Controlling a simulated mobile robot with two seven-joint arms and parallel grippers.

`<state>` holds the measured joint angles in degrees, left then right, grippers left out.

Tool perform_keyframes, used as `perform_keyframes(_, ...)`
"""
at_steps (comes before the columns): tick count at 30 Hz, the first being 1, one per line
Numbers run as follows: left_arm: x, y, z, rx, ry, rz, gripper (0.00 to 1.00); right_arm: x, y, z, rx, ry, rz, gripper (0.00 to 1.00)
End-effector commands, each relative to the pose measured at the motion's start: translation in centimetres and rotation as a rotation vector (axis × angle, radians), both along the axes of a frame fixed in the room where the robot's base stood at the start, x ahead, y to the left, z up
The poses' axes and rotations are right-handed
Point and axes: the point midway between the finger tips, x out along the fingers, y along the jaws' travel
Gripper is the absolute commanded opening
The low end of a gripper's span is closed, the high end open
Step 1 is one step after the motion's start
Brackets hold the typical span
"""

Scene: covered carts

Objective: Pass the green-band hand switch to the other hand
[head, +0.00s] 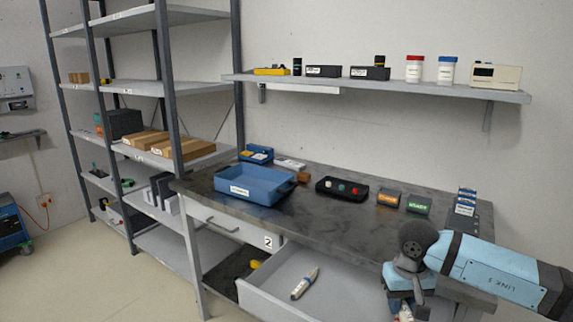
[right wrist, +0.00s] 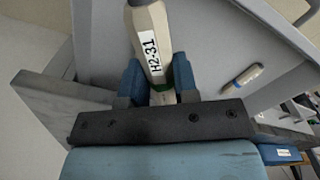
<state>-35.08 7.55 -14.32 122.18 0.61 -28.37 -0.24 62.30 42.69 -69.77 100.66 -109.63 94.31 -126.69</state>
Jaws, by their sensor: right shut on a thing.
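My right gripper (head: 401,294) is at the lower right of the head view, over the right side of the open drawer. In the right wrist view its blue fingers (right wrist: 158,80) are shut on the green-band hand switch (right wrist: 150,42), a pale handle labelled "H2-31". The green band shows between the fingers, and the switch's far end runs out of the top of the frame. In the head view only a small part of the held switch (head: 405,313) shows below the fingers. My left gripper is not in view.
A second pale hand switch (head: 305,284) with a blue part lies in the open drawer (head: 346,290). The workbench (head: 330,222) holds a blue tray (head: 246,196), a black tray (head: 341,198) and small labelled boxes. A wall shelf (head: 400,87) and shelving rack (head: 172,90) stand behind and left.

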Motion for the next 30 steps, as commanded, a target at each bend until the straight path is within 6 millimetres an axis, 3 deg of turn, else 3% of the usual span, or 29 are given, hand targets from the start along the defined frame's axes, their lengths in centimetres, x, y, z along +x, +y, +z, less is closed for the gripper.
perform_keyframes(1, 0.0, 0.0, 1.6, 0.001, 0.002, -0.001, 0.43, -0.5, 0.3, 1.6, 0.002, 0.002, -0.001, 0.02)
perform_keyframes(8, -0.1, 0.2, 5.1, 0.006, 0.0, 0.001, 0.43, -2.3, 0.4, 5.0, 0.002, 0.004, -0.001, 0.02)
perform_keyframes(21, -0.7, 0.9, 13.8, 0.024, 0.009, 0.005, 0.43, -7.7, 0.4, 14.8, 0.001, 0.006, -0.002, 0.02)
perform_keyframes(30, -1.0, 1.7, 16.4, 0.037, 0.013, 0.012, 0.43, -10.0, 0.3, 18.5, 0.002, 0.002, -0.006, 0.02)
